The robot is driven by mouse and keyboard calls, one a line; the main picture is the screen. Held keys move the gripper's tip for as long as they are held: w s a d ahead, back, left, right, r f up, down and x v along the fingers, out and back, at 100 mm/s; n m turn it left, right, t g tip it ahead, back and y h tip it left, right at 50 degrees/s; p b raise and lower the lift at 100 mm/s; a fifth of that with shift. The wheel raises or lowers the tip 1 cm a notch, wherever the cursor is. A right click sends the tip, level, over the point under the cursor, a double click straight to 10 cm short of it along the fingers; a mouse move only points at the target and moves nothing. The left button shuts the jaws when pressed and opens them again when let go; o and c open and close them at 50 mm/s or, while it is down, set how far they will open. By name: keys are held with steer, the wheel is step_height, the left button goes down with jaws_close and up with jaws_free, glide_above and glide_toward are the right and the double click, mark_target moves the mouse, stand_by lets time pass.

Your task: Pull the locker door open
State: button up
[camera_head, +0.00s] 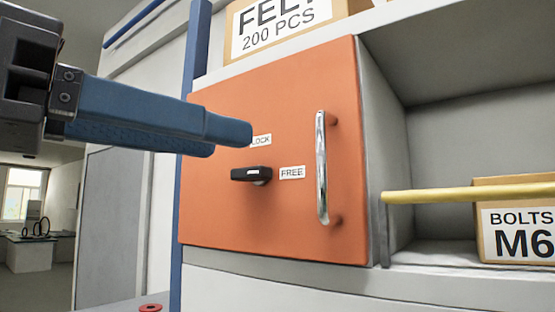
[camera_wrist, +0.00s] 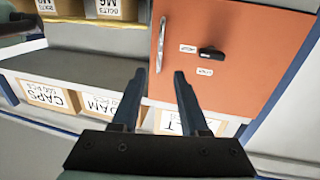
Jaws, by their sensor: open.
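The orange locker door (camera_head: 225,222) appears shut in the head view and also shows in the wrist view (camera_wrist: 262,55). A chrome vertical bar handle (camera_head: 321,165) is on its right side; the wrist view shows it too (camera_wrist: 161,45). A black turn latch (camera_head: 251,174) lies level, beside the FREE label (camera_head: 292,172) and below the partly hidden LOCK label (camera_head: 261,140). My gripper (camera_head: 232,140) has blue fingers, empty and apart in the wrist view (camera_wrist: 159,75). It is in front of the door, left of the handle in the head view, not touching the handle.
A yellow rail (camera_head: 440,195) crosses the open shelf right of the door, in front of a BOLTS M6 box (camera_head: 518,190). A FELT box (camera_head: 270,30) stands above the door. A blue post (camera_head: 190,60) borders the door's left. Open floor lies far left.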

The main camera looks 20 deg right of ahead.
mark_target(318, 160)
steer(key=p+x, duration=0.4)
steer(key=x, duration=0.6)
steer(key=shift+w+d+r, duration=0.1)
steer(key=shift+d+r, duration=0.05)
steer(key=shift+d, duration=0.15)
steer(key=shift+x, duration=0.9)
jaws_close()
